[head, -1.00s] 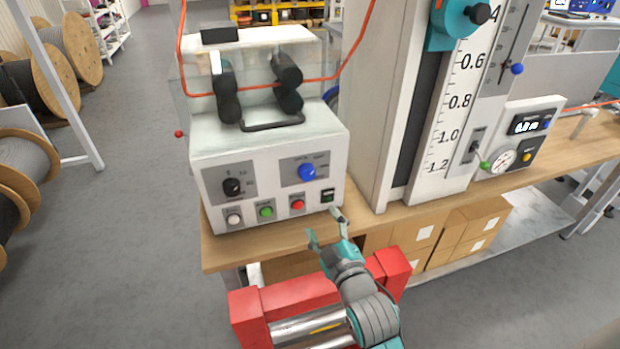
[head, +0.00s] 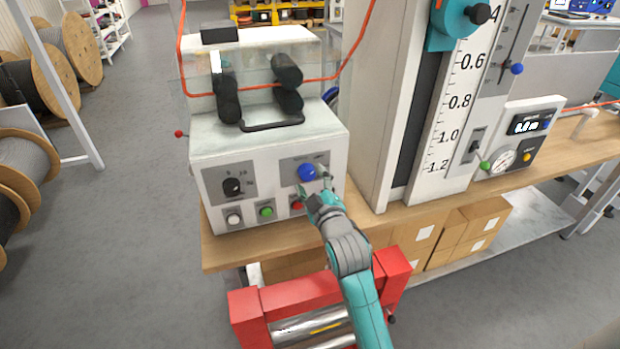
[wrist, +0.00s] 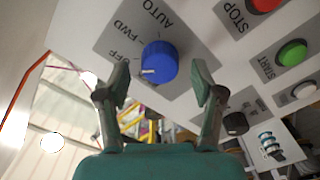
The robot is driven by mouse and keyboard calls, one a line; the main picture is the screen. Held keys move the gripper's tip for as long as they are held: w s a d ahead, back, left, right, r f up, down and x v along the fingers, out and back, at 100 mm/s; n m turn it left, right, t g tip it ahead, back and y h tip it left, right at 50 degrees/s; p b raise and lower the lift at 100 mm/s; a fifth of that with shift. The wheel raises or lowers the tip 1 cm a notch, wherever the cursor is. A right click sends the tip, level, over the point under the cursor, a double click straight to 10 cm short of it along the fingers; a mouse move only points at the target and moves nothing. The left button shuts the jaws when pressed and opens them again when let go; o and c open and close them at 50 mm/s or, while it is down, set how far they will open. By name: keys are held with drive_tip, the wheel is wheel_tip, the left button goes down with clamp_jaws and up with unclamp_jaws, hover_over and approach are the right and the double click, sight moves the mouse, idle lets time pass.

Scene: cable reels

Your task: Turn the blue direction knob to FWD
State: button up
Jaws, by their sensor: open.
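The blue direction knob (head: 306,173) is on a grey plate on the front of the white control box. In the wrist view the knob (wrist: 160,60) shows a white pointer mark on its left side, slightly low, on the side of the OFF label. The FWD label is above OFF, and AUTO is further round at the top. My gripper (head: 314,187) is open just in front of the knob. In the wrist view my gripper's fingers (wrist: 161,82) stand left and right of the knob, apart from it. The left finger partly covers the plate near OFF.
The green START button (wrist: 292,53) and red STOP button (wrist: 264,4) are close by on the panel. A black knob (head: 232,186) and a white button (head: 234,219) are further left. The wooden bench (head: 225,250) and a red roller frame (head: 290,296) lie below.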

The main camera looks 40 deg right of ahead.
drive_tip(key=shift+w+d, duration=0.2)
drive_tip(key=shift+w, duration=0.5)
drive_tip(key=c, duration=1.1)
drive_tip(key=shift+c, duration=0.2)
drive_tip(key=shift+m, duration=0.3)
drive_tip(key=m, duration=0.4)
drive_tip(key=shift+m, duration=2)
